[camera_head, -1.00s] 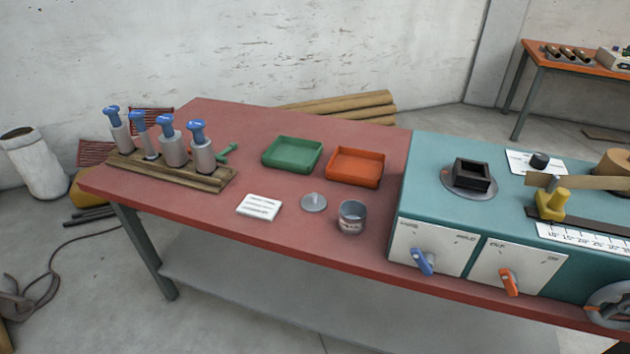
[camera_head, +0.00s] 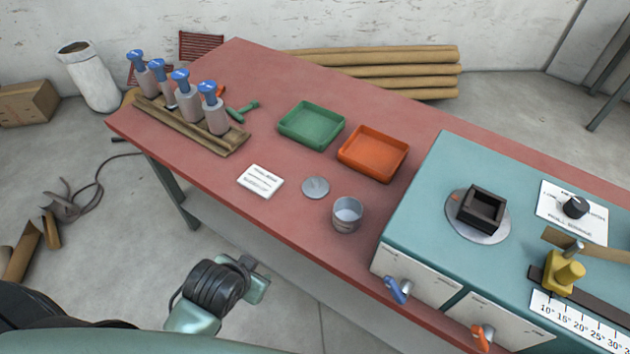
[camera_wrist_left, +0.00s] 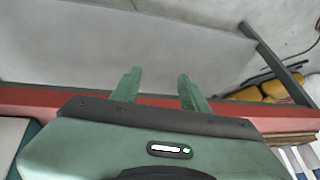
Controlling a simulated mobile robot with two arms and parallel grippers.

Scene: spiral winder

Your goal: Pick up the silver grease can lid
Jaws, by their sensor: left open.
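The silver grease can lid (camera_head: 315,187) is a round disc lying flat on the red table. The grey grease can (camera_head: 347,215) stands open just to its lower right, apart from it. My left gripper (camera_head: 258,276) is in front of the table's near edge, left of and nearer than the lid. In the left wrist view its two green fingers (camera_wrist_left: 158,82) stand apart with nothing between them. The lid does not show in the left wrist view. My right gripper is not in either view.
A white card (camera_head: 261,181) lies left of the lid. Behind are a green tray (camera_head: 311,142) and an orange tray (camera_head: 351,167). A wooden rack (camera_head: 165,116) with blue-topped bottles stands at left. The teal machine (camera_head: 420,225) borders the right.

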